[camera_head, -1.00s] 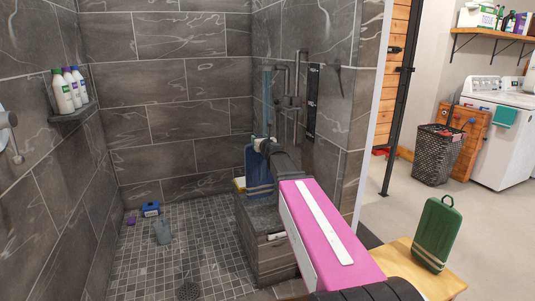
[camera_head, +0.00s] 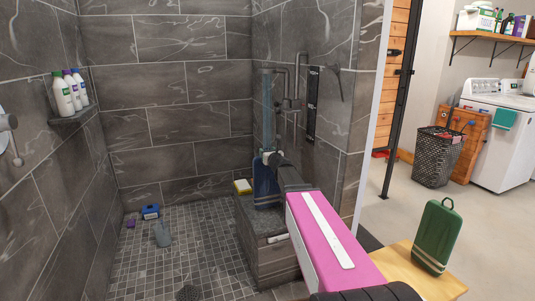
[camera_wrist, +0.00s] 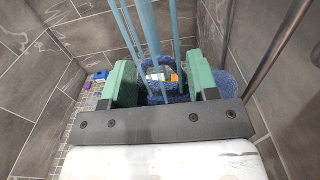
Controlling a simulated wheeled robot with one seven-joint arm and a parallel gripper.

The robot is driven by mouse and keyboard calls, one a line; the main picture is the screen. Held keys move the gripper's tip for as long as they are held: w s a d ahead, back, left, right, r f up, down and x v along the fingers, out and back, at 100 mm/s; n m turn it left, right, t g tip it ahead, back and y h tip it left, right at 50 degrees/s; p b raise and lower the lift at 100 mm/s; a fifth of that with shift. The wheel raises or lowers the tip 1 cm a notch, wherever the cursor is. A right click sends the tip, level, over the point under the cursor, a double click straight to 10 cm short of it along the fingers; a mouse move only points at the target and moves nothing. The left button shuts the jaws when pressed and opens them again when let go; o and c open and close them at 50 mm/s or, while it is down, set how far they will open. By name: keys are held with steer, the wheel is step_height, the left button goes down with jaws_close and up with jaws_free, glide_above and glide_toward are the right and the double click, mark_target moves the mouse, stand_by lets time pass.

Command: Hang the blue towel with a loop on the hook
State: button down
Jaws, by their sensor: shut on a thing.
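The blue towel (camera_head: 266,184) hangs below my gripper (camera_head: 270,158) over the grey shower bench. It shows in the wrist view (camera_wrist: 222,86) between and beside the green fingers of my gripper (camera_wrist: 162,82). My gripper is shut on it. A blue ring-like part, perhaps its loop, lies between the fingers. A dark curved fitting (camera_head: 338,82) is on the right tiled wall; I cannot tell whether it is the hook. A green towel (camera_head: 437,237) with a loop stands upright at the lower right.
Light blue strands (camera_wrist: 150,30) rise past the fingers. Pipes (camera_head: 300,85) and a dark strip (camera_head: 313,105) are close by. Bottles (camera_head: 72,90) stand on the left shelf (camera_head: 72,116).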

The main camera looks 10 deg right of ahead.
steer(key=shift+f, duration=0.15)
steer(key=shift+c, duration=1.9)
jaws_free()
steer(key=s+d, duration=0.2)
steer(key=s, duration=0.9)
steer(key=s+a+f+n+g+y, duration=0.2)
steer(key=s+a+f+n+g, duration=0.4)
steer(key=n, duration=0.5)
steer(key=s+a+f+n+g+y, duration=0.3)
steer(key=s+a+f+n, duration=0.15)
steer(key=f+n, duration=0.45)
steer(key=s+d+f+n+g+h, duration=0.4)
steer(key=s+f+n, duration=0.1)
steer(key=s+n, duration=0.2)
steer(key=s+d+f+n+g+h, duration=0.4)
steer(key=s+f+n, duration=0.1)
steer(key=s, duration=0.4)
steer(key=shift+n+g, duration=0.3)
steer(key=shift+n, duration=0.6)
